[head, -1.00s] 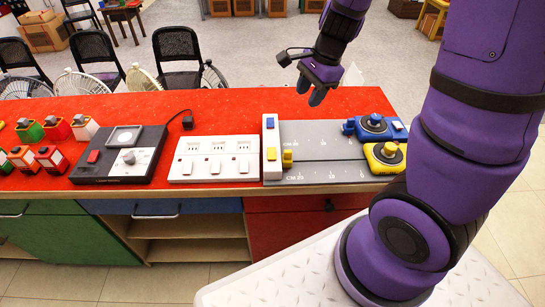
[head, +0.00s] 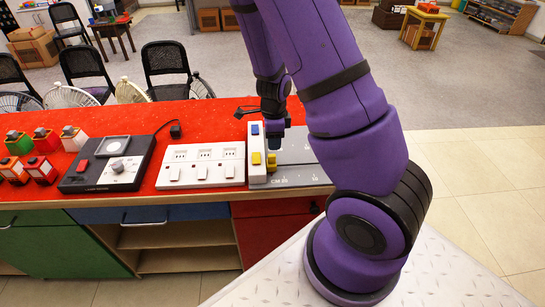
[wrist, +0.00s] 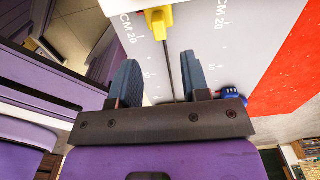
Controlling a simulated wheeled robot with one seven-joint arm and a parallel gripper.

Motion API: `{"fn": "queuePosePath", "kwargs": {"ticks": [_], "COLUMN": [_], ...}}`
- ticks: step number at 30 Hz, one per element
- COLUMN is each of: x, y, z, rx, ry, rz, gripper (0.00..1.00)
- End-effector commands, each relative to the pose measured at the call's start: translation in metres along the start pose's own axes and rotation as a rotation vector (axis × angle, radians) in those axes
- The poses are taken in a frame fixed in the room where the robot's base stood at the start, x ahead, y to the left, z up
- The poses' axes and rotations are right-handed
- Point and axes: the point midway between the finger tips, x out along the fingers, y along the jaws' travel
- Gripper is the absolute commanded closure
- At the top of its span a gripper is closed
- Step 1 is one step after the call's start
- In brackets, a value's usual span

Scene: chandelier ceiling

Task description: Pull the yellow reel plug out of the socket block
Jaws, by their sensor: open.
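My gripper (head: 274,141) is low over the grey board, just behind and right of the plug in the head view. In the wrist view, my gripper (wrist: 160,72) is open, with nothing gripped. The yellow reel is hidden behind my arm in the head view.
The grey marked board (head: 298,178) lies right of the block. A small blue part (wrist: 231,92) shows beside my right finger. A white three-outlet strip (head: 203,176) and a black device (head: 105,172) stand to the left on the red counter (head: 200,115).

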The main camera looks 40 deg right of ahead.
Motion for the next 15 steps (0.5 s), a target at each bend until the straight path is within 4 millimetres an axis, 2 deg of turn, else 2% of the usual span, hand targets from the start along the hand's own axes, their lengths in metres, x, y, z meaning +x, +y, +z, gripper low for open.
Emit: {"fn": "queuePosePath", "kwargs": {"ticks": [6,15], "x": [0.03,0.062], "y": [0.0,0.0], "z": [-0.001,-0.001], "rx": [0.004,0.001], "ry": [0.0,-0.001], "rz": [0.002,0.001], "gripper": [0.57,0.57]}}
